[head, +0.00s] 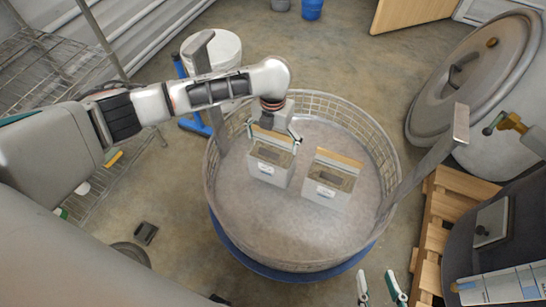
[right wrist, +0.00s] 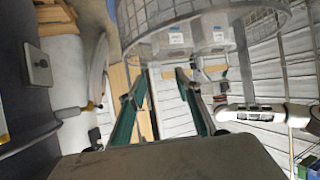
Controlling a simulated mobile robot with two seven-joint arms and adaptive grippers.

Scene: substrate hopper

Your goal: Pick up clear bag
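Two clear bags with brown contents and white labels stand upright in a round wire-walled basket (head: 300,235). The left clear bag (head: 268,171) is under my left gripper (head: 273,133), whose fingers are spread apart at its top edge. I cannot tell whether they touch it. The right clear bag (head: 327,188) stands beside it, apart from the gripper. The bags also show small through the basket at the top of the right wrist view. My right gripper (head: 377,280) is open and empty outside the basket, near the bottom of the head view; its spread fingers show in the right wrist view (right wrist: 162,85).
The basket has an upright metal post at each side (head: 430,155). A wooden pallet (head: 437,222) and a large grey round lid (head: 470,75) are at the right. A white drum (head: 222,48) stands behind the basket. A wire shelf (head: 40,65) is at the left.

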